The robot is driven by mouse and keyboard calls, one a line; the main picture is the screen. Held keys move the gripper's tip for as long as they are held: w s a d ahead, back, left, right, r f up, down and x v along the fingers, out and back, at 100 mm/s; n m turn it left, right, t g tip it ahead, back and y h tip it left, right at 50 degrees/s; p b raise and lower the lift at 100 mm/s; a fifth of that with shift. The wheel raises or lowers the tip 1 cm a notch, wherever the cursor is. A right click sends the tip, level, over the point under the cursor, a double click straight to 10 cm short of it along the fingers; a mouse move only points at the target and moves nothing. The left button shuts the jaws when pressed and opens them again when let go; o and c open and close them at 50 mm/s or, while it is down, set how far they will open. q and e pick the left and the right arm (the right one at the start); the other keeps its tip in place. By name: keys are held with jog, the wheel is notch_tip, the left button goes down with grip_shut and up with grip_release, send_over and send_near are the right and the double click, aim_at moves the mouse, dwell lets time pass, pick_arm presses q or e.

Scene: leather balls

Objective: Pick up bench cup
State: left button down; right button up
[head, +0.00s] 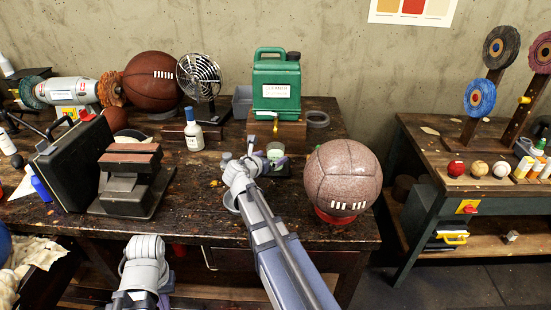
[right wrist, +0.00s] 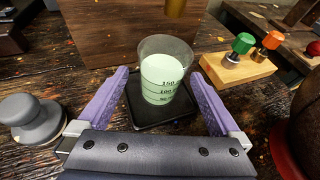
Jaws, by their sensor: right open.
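The bench cup is a clear graduated cup (right wrist: 163,85) with pale green liquid. It stands upright on a small black square pad (right wrist: 160,112) on the workbench. In the head view the cup (head: 275,152) is partly hidden by my gripper. My right gripper (right wrist: 160,77) is open, with one purple finger on each side of the cup. A gap shows between the cup and the fingers. The right gripper also shows in the head view (head: 266,163) at the cup. Part of my left arm shows at the bottom, but its gripper is not in view.
A brown leather ball (head: 342,178) on a red ring stands right of the cup. A green cleaner jug (head: 276,85) on a wooden block is behind. A grey knob-shaped object (right wrist: 33,118) and a wooden block with coloured knobs (right wrist: 237,68) flank the cup.

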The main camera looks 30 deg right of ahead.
jog(key=shift+f+b+x, duration=0.1)
jog(key=shift+b+x, duration=0.7)
jog(key=shift+x, duration=1.1)
jog(key=shift+f+b+x, duration=0.15)
jog(key=shift+b+x, duration=0.6)
jog(key=shift+x, duration=1.2)
jog(key=shift+s+r, duration=0.15)
jog(key=shift+s, duration=0.05)
jog(key=shift+c, duration=0.5)
jog(key=c, duration=1.4)
jog(key=shift+a+r, duration=0.1)
